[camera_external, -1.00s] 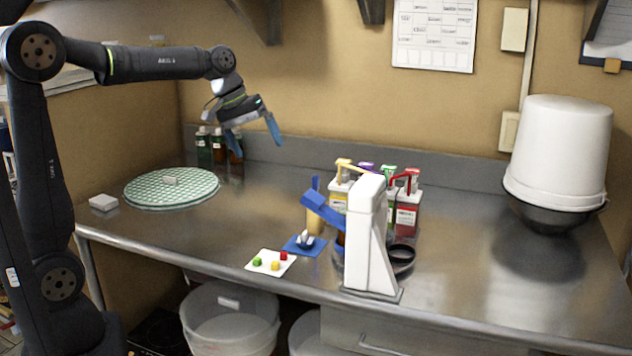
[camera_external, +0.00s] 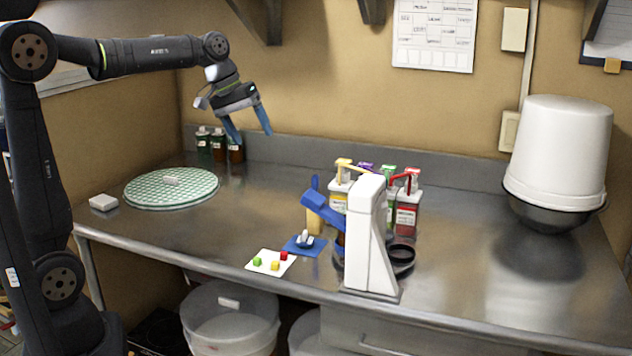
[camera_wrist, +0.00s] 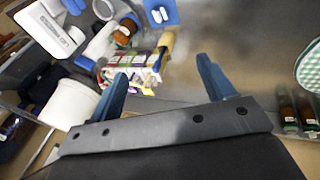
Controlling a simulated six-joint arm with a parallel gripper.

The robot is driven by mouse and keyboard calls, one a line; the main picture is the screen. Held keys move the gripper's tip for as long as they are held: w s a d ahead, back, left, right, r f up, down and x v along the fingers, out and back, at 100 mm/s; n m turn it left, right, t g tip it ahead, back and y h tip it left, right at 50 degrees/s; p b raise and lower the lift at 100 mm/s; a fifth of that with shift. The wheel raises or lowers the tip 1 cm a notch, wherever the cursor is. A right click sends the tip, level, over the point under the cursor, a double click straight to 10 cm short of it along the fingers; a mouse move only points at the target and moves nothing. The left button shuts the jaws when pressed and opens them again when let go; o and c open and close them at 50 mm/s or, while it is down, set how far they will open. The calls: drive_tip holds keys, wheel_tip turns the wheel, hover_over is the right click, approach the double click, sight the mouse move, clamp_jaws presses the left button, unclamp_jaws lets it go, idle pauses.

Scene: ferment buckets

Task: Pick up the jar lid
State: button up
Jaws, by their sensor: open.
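No thing is clearly recognisable as the jar lid. A dark round ring-like piece (camera_external: 402,258) lies beside the white stand on the steel counter; I cannot tell whether it is the lid. My gripper (camera_external: 252,137) is open and empty, high above the back left of the counter, well apart from everything. In the wrist view its two blue fingers (camera_wrist: 162,65) are spread, with bare counter and part of the pump bottles behind them.
A white stand (camera_external: 368,240) with blue parts is at the front middle, with pump bottles (camera_external: 407,210) behind it. A round green-white mat (camera_external: 150,195) lies left. Dark bottles (camera_external: 218,147) stand at the back. A white bucket (camera_external: 560,150) sits right.

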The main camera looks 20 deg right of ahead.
drive_tip(key=s+d+f+m+t, duration=0.1)
drive_tip(key=s+d+f+m, duration=0.1)
drive_tip(key=d+f+m, duration=0.3)
drive_tip(key=s+f+m, duration=0.2)
drive_tip(key=f+m, duration=0.1)
drive_tip(key=f, duration=0.5)
approach(302, 240)
drive_tip(key=shift+s+d+f+m, duration=0.15)
drive_tip(key=shift+d+f, duration=0.15)
drive_tip(key=shift+f, duration=0.15)
drive_tip(key=shift+s+d+f+m, duration=0.2)
drive_tip(key=shift+d+f, duration=0.1)
drive_tip(key=shift+f, duration=0.15)
drive_tip(key=shift+w+x, duration=0.2)
drive_tip(key=shift+x, duration=2.9)
drive_tip(key=shift+d, duration=0.15)
drive_tip(key=c, duration=1)
